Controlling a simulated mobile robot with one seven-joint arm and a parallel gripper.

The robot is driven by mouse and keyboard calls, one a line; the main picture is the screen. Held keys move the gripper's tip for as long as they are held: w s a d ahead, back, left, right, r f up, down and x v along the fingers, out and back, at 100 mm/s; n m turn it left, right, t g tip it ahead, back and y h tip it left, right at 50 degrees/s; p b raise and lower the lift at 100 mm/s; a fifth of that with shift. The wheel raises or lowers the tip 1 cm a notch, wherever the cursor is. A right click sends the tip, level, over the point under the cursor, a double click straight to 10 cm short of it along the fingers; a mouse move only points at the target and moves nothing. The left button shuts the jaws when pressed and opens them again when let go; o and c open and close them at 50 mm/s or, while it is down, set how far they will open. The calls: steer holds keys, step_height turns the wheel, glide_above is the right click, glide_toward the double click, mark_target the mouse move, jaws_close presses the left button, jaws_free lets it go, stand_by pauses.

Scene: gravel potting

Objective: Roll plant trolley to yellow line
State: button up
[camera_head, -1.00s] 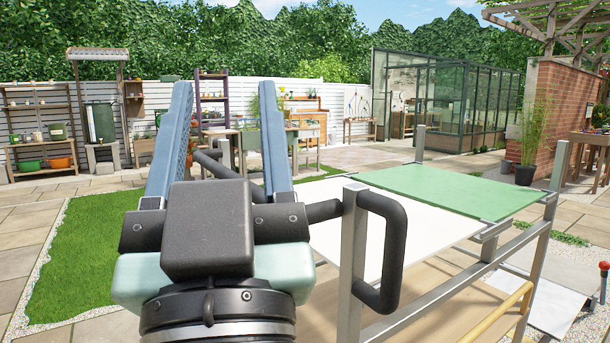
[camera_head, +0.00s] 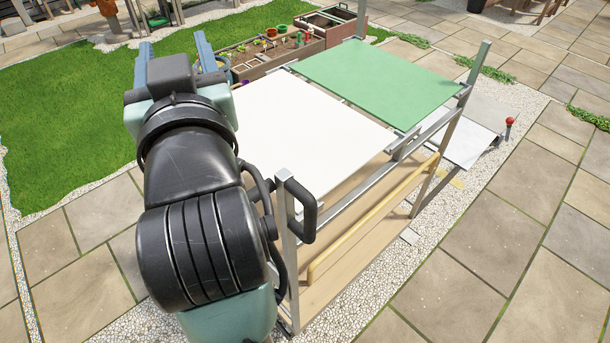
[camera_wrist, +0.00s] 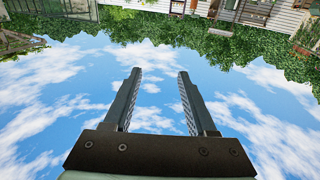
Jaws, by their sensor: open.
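A metal-framed rack with a white top panel (camera_head: 300,125) and a green top panel (camera_head: 380,80) stands at the centre of the head view. It has upright corner posts, a black handle (camera_head: 307,208) at its near corner and a yellow side rail (camera_head: 370,222). It may be the plant trolley; no wheels or plants show on it. My gripper (camera_head: 174,50) is left of the rack, beyond its handle, apart from it, and partly hidden by my wrist. In the wrist view my gripper (camera_wrist: 159,72) is open and empty, with sky between the fingers.
A planter bed (camera_head: 270,55) with seedlings and small pots lies behind the rack. Grass (camera_head: 70,100) is on the left. Gravel surrounds the rack. A red-knobbed post (camera_head: 510,125) stands beside a white sloped panel (camera_head: 468,145). Paving (camera_head: 510,245) at the right is open.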

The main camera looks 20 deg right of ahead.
steer(key=d+g+p, duration=0.2)
steer(key=g+p, duration=0.1)
steer(key=p, duration=0.2)
steer(key=m+g+p, duration=0.2)
steer(key=g+p, duration=0.5)
steer(key=g, duration=0.4)
glide_toward(309, 220)
steer(key=w, duration=0.1)
steer(key=shift+h, duration=0.3)
steer(key=x, duration=0.6)
steer(key=p+x, duration=0.1)
steer(key=x, duration=0.6)
steer(key=shift+s+f, duration=0.1)
steer(key=shift+f, duration=0.3)
jaws_close()
